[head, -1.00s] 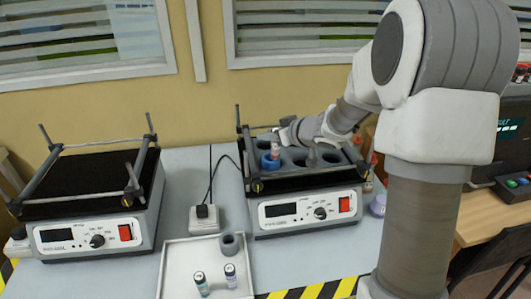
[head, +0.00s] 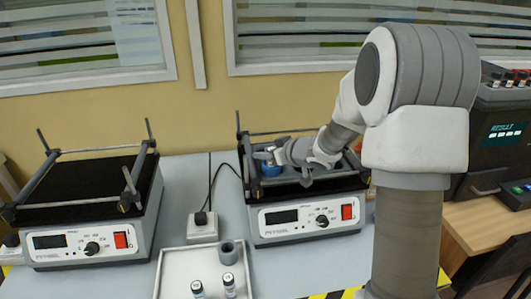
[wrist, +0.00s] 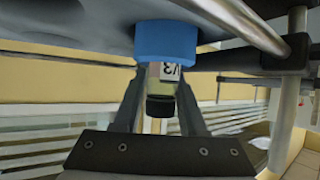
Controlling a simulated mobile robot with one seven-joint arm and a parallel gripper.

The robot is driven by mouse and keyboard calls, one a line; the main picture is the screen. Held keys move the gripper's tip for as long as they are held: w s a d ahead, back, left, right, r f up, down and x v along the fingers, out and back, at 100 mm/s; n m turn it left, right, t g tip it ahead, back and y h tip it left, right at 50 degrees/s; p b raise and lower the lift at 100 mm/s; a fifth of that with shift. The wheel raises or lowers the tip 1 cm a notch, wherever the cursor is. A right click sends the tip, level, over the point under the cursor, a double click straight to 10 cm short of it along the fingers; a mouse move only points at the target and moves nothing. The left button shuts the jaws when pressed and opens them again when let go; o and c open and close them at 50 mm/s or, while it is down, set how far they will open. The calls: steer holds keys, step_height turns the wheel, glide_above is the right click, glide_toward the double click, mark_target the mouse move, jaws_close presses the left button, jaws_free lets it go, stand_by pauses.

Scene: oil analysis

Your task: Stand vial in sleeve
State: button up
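The blue sleeve (head: 270,168) sits at the left of the rack on the right-hand shaker. In the wrist view the blue sleeve (wrist: 166,42) surrounds one end of a vial (wrist: 162,76). The vial has a pale label reading V3 and a black cap, and it appears in line with the sleeve. My gripper (head: 266,157) is at the sleeve, low over the rack. In the wrist view my gripper (wrist: 162,72) has a finger on each side of the vial, and both appear to touch it. How deep the vial sits is hidden.
The right-hand shaker (head: 290,233) has raised bars and posts around its rack. A white tray (head: 174,262) in front holds a grey holder (head: 229,252) and two vials (head: 229,284). Another shaker (head: 88,245) with a bare black top stands left. A white power block (head: 203,226) sits between them.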

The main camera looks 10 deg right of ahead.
steer(key=shift+o, duration=1.2)
